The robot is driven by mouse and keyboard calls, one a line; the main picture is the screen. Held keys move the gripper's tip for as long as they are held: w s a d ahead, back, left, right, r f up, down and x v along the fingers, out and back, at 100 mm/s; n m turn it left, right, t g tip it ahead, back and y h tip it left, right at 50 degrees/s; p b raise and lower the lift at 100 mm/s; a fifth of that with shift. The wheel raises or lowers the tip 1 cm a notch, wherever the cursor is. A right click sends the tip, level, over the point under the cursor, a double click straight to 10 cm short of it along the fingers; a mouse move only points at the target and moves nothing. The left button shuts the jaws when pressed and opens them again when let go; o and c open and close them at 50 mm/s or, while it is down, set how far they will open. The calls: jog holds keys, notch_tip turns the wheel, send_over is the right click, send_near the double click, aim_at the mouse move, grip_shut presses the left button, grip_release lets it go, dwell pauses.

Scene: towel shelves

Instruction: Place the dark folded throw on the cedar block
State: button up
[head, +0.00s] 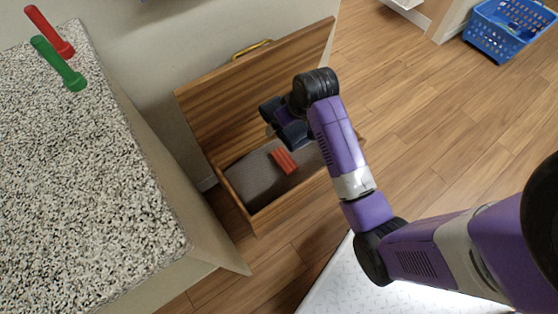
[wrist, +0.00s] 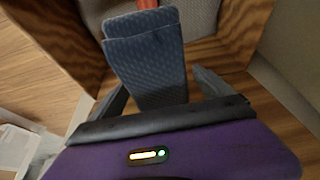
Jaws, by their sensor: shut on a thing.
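The dark folded throw (wrist: 148,60) is a blue-grey textured bundle between my fingers in the wrist view. My gripper (wrist: 155,88) is shut on it. In the head view my gripper (head: 288,125) hangs over the open wooden chest, and the throw is hard to tell apart from the dark gripper parts. The red-orange cedar block (head: 284,160) lies on the grey lining inside the chest, just below my gripper. In the wrist view a small part of the block (wrist: 147,4) shows at the top edge, beyond the throw's far end.
The wooden chest (head: 258,222) stands on the floor with its lid (head: 235,95) raised at the back. A speckled counter (head: 80,180) at left holds a red and a green handled object (head: 60,64). A blue basket (head: 505,32) stands far right. Open floor lies between.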

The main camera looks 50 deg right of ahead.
jog(key=shift+w+d+f, duration=0.1)
jog(key=shift+d+f, duration=0.05)
jog(key=shift+f, duration=0.35)
notch_tip(320, 180, down, 19)
jog(key=b, duration=0.9)
jog(key=shift+f, duration=0.15)
jog(key=shift+f, duration=0.15)
jog(key=o, duration=1.6)
